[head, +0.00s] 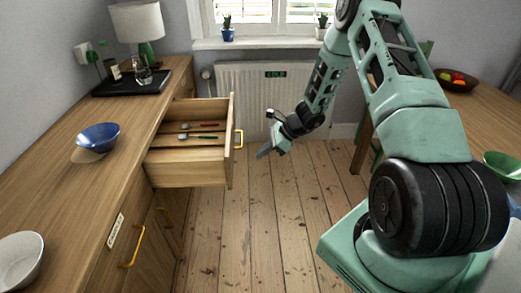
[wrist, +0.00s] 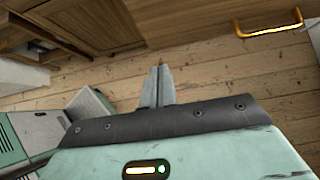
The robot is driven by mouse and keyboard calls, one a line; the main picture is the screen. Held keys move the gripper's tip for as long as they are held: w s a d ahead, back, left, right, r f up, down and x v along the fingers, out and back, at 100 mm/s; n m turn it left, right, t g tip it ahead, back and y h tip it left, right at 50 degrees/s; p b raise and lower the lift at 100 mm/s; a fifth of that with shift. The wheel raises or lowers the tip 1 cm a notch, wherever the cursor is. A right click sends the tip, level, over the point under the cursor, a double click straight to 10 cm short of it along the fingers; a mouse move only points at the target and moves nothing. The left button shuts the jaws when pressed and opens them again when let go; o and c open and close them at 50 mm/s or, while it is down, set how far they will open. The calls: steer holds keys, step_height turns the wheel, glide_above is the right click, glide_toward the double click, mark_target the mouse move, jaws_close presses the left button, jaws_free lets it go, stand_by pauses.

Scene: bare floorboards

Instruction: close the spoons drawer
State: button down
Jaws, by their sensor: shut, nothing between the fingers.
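The spoons drawer (head: 185,172) is pulled out of the wooden cabinet on the left in the head view, with several utensils (head: 197,130) lying inside. Its front panel (head: 231,140) faces right and carries a yellow handle (head: 239,139). My gripper (head: 263,153) is shut and empty, to the right of the handle and apart from it, out over the floor. In the wrist view the fingers (wrist: 157,88) are together above the floorboards. A wooden front with a yellow handle (wrist: 270,32) shows at the top right there.
The counter (head: 105,180) holds a blue bowl (head: 98,137), a white bowl (head: 20,260), a lamp (head: 138,22) and a black tray (head: 132,82). A radiator (head: 240,90) stands at the back. A wooden table (head: 480,105) is at right. Floor (head: 270,220) between is clear.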

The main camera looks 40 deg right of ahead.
steer(key=w+a+f+p, duration=0.1)
steer(key=w+a+f, duration=0.3)
steer(key=a, duration=0.3)
steer(key=shift+w+f, duration=0.2)
steer(key=shift+w, duration=0.15)
steer(key=shift+a, duration=0.1)
